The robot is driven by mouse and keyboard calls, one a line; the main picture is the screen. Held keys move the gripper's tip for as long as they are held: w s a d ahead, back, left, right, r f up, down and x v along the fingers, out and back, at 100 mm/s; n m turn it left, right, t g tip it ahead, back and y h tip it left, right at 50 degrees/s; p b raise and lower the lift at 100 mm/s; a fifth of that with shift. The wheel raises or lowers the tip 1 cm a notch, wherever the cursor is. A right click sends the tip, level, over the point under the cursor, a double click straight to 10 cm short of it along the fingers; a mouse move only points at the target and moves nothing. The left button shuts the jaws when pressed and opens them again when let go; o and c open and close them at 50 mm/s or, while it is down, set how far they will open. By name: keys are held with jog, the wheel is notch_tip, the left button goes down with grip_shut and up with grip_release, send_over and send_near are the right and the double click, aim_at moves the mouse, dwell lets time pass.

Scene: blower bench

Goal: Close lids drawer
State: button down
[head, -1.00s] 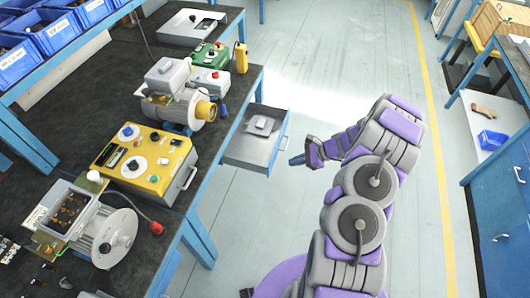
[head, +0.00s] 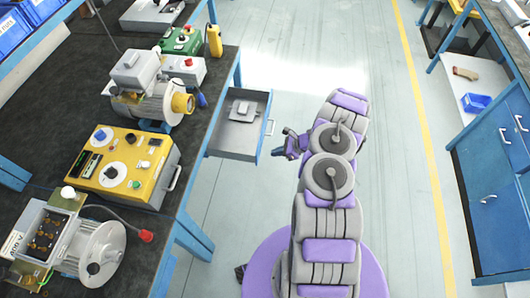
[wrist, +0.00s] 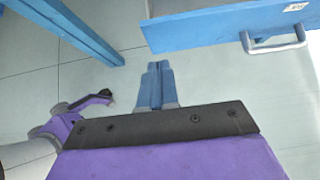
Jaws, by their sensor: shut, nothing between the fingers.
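The lids drawer (head: 239,139) stands pulled out from under the bench's right edge, with a grey lid (head: 243,110) lying inside it. Its blue front and metal handle also show in the wrist view, where the drawer front (wrist: 215,26) lies across the top right. My gripper (head: 277,151) is just off the drawer's front, on its outer right side. In the wrist view the blue fingers of my gripper (wrist: 157,72) are together and empty, pointing toward the drawer front's lower edge. The picture does not show contact between them.
The workbench (head: 190,145) on the left carries motors, a yellow tester (head: 125,165) and a green control box (head: 181,41). A blue bench leg (wrist: 75,28) stands left of the drawer. A blue cabinet (head: 490,170) is at the right. The floor between is clear.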

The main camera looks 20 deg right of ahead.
jog(key=w+a, duration=0.2)
jog(key=a, duration=0.1)
jog(key=w+a+b, duration=0.1)
jog(key=shift+a+f, duration=0.35)
jog(key=shift+f, duration=0.05)
jog(key=shift+d, duration=0.2)
jog(key=w+a+b, duration=0.1)
jog(key=w+a, duration=0.2)
jog(key=a, duration=0.2)
jog(key=w+a+b, duration=0.2)
jog(key=w+a, duration=0.2)
jog(key=a, duration=0.1)
jog(key=w+a+b, duration=0.1)
jog(key=w+a, duration=0.2)
jog(key=a, duration=0.3)
jog(key=shift+w, duration=0.3)
jog(key=shift+d, duration=0.1)
